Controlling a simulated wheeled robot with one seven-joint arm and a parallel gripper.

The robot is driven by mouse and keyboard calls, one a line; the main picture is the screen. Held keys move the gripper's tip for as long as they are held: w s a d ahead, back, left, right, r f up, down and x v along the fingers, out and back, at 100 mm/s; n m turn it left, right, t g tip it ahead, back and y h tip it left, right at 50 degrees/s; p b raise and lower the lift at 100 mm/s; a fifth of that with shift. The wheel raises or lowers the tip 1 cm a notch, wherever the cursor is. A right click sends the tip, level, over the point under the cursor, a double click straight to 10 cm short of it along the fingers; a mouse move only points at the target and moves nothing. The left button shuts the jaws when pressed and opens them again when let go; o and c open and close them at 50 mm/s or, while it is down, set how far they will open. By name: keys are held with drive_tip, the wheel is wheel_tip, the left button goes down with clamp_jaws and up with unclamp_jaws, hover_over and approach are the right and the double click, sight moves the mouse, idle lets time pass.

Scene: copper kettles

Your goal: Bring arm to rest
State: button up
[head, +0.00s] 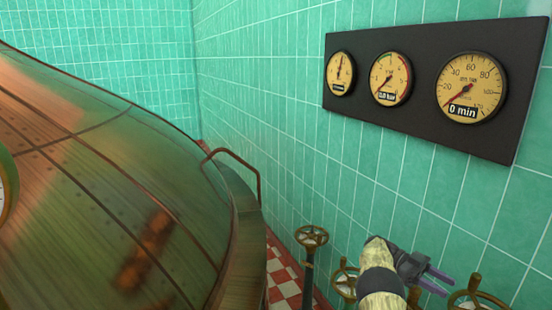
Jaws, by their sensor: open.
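My gripper (437,282) shows at the lower right of the head view, at the end of my arm. Its two purple fingers stand apart and point right. It is open and nothing shows between the fingers. It is in front of the green tiled wall, between two brass valve handwheels. The lower part of my arm is cut off by the bottom edge.
A large copper kettle (90,170) fills the left. A handwheel on a post (311,237) stands beside it. Another handwheel (345,279) is left of my arm, and one (478,297) is right of my gripper. A gauge panel (424,117) hangs above.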

drive_tip(key=w+d+r+n+t+h, duration=0.5)
drive_tip(key=w+r+n+t+h, duration=0.3)
drive_tip(key=r+t, duration=0.4)
drive_tip(key=w+a+n+t+y, duration=0.2)
drive_tip(key=a+n+t+y, duration=0.25)
drive_tip(key=a+t, duration=0.25)
drive_tip(key=w+a+n+t+y, duration=0.3)
drive_tip(key=a+n+t+y, duration=0.1)
drive_tip(key=a+n+t, duration=0.2)
drive_tip(key=s+a+f+n+g+y, duration=0.1)
drive_tip(key=s+a+f+n+y, duration=0.25)
drive_tip(key=s+a, duration=0.35)
drive_tip(key=s+a+f+n+y, duration=0.25)
drive_tip(key=s+a+y, duration=0.25)
drive_tip(key=a, duration=0.3)
drive_tip(key=s+a+f+n+g+y, duration=0.1)
drive_tip(key=s+a+f+n+g, duration=0.2)
drive_tip(key=s, duration=0.8)
drive_tip(key=s+a+f+n+g+y, duration=0.1)
drive_tip(key=s+a+f+g, duration=0.25)
drive_tip(key=s, duration=0.85)
wheel_tip(320, 180, up, 13)
drive_tip(key=p, duration=1.2)
drive_tip(key=shift+w+g+p, duration=0.3)
drive_tip(key=shift+w+g, duration=0.05)
drive_tip(key=shift+w, duration=0.1)
